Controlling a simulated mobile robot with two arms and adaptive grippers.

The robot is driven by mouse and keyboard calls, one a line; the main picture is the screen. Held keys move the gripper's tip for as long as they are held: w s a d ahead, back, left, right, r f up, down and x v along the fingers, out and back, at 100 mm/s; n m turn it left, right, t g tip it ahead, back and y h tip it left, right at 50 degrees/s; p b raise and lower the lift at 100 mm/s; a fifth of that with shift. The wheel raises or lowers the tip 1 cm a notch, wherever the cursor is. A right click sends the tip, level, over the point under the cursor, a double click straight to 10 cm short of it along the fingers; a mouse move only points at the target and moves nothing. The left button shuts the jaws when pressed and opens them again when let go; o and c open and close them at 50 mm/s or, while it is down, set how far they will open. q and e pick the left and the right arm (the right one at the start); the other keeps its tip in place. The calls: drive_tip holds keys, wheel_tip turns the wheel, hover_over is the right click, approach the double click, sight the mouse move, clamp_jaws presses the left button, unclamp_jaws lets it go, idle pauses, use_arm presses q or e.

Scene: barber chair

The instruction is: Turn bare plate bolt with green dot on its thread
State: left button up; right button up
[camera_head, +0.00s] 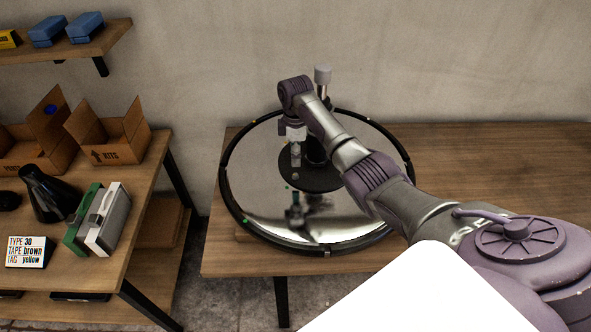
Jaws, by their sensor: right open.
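The chrome round base plate (262,195) lies on the wooden table with a black ring around its edge. A black disc (318,183) and a post topped by a grey cylinder (322,75) stand at its middle. My right gripper (296,162) points down over the left part of the black disc and is open. A small green dot (295,176) shows just below its fingertips; whether it sits on a bolt's thread is too small to tell. Another green dot (245,220) shows at the lower left rim. My arm hides the plate's right part. My left gripper is not in view.
A wooden shelf unit on the left holds open cardboard boxes (108,135), a black cone-shaped thing (45,195), green and white cases (105,218) and a sign (27,252) reading "TYPE 30, TAPE brown, TAG yellow". The table top (480,160) right of the plate is clear.

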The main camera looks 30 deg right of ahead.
sight(296, 176)
wheel_tip(296, 176, down, 8)
drive_tip(key=shift+r, duration=0.1)
drive_tip(key=shift+c, duration=0.4)
clamp_jaws()
